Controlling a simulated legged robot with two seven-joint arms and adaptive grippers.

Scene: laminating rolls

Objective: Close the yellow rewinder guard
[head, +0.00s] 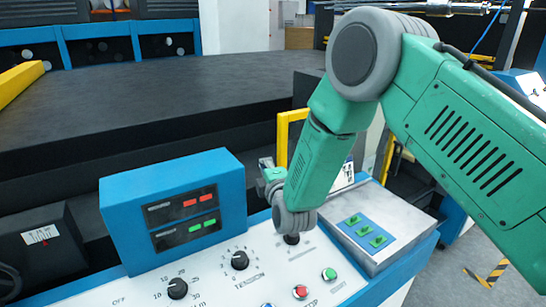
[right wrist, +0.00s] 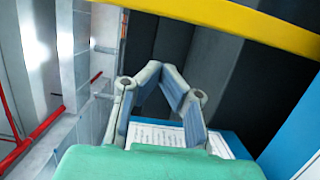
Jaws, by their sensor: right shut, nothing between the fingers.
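A yellow guard frame (head: 283,140) stands upright behind my right arm in the head view, and the arm hides part of it. In the right wrist view a yellow bar (right wrist: 235,20) crosses the top, beyond my fingers. My right gripper (head: 265,163) is small and partly hidden by its own wrist, close to the lower part of the yellow frame. The right wrist view shows its grey fingers (right wrist: 162,70) shut and empty, apart from the yellow bar in the picture. I cannot tell whether any part of the gripper touches the frame. My left gripper is not in view.
A blue display box (head: 172,205) and a control panel with knobs (head: 240,260) lie below the arm. A grey box with green switches (head: 385,225) is at its right. Another yellow bar (head: 18,82) is at far left. A dark flat surface (head: 150,95) stretches behind.

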